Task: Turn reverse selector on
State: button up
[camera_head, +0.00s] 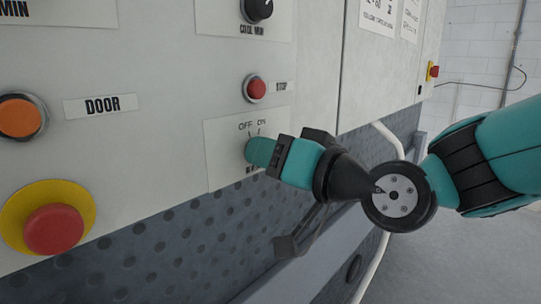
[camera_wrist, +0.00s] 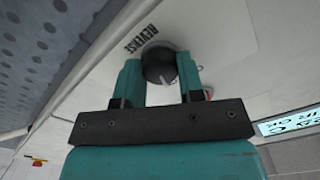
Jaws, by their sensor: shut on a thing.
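The reverse selector is a round black knob, seen in the wrist view (camera_wrist: 158,62) beside a printed REVERSE label (camera_wrist: 140,39). In the head view the knob is hidden behind my gripper (camera_head: 258,151), on a pale plate (camera_head: 222,150) marked OFF and ON. My gripper, seen in the wrist view (camera_wrist: 160,78), has one teal finger on each side of the knob and is shut on it. Which mark the knob points to I cannot tell.
A red STOP button (camera_head: 257,89) sits just above the selector plate, with a black knob (camera_head: 257,9) higher up. A large red button on a yellow ring (camera_head: 54,229) and an orange DOOR button (camera_head: 19,118) are at left. A white hose (camera_head: 388,137) hangs at right.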

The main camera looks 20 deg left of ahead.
jog(key=o, duration=0.9)
jog(key=b+v, duration=0.6)
jog(key=v, duration=1.1)
jog(key=shift+s+d, duration=0.1)
jog(key=shift+d, duration=0.15)
